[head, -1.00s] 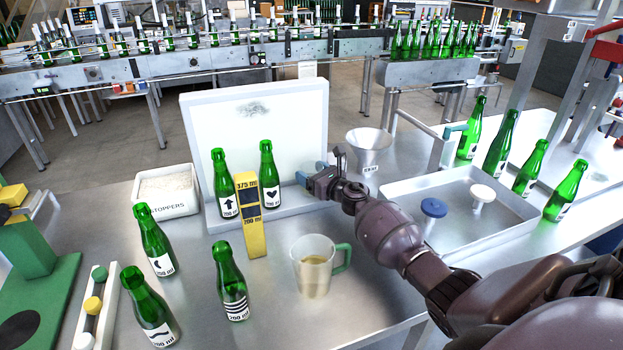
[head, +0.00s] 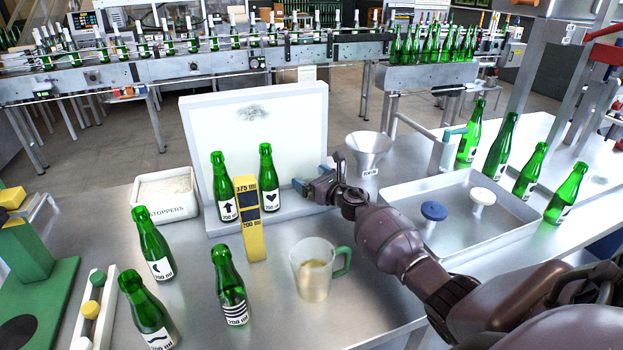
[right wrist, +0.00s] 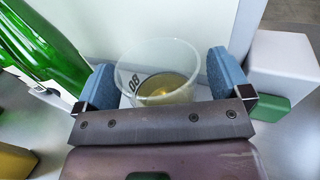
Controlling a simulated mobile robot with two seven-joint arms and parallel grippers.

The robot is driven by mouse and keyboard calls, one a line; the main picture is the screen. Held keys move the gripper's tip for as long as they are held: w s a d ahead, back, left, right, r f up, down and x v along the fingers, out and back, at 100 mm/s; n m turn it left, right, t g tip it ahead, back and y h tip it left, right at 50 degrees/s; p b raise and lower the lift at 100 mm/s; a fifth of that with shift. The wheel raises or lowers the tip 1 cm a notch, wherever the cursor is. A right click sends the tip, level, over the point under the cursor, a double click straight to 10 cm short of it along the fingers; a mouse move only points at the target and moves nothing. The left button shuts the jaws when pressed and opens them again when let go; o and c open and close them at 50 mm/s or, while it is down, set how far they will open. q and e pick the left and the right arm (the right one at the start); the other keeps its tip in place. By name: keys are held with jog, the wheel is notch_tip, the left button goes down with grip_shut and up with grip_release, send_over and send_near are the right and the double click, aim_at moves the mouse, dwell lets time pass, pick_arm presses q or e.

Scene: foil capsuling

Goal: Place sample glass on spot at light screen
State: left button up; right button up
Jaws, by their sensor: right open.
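The sample glass (right wrist: 150,62) is a clear cup with pale yellow liquid and a dark printed mark, seen in the right wrist view. It stands between the blue finger pads of my right gripper (right wrist: 160,84), with visible gaps on both sides. In the head view my right gripper (head: 312,186) is low at the right end of the light screen's base. The glass cannot be made out there. The light screen (head: 285,130) is a white upright panel with a grey smudge and a white ledge. My left gripper is not in view.
Two green bottles (head: 266,178) stand at the ledge, left of the gripper, behind a yellow gauge (head: 250,225). A green-handled jug (head: 312,275) stands in front. A funnel (head: 368,150) and a metal tray (head: 465,235) are to the right. Stoppers box (head: 165,212) is left.

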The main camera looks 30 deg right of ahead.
jog(key=shift+r, duration=0.25)
jog(key=s, duration=0.2)
jog(key=s+p, duration=0.1)
jog(key=s+d, duration=0.1)
jog(key=s, duration=0.1)
jog(key=shift+s+f+p, duration=0.1)
jog(key=shift+s+p, duration=0.2)
jog(key=shift+p, duration=0.05)
jog(key=shift+s, duration=0.85)
jog(key=shift+d, duration=0.1)
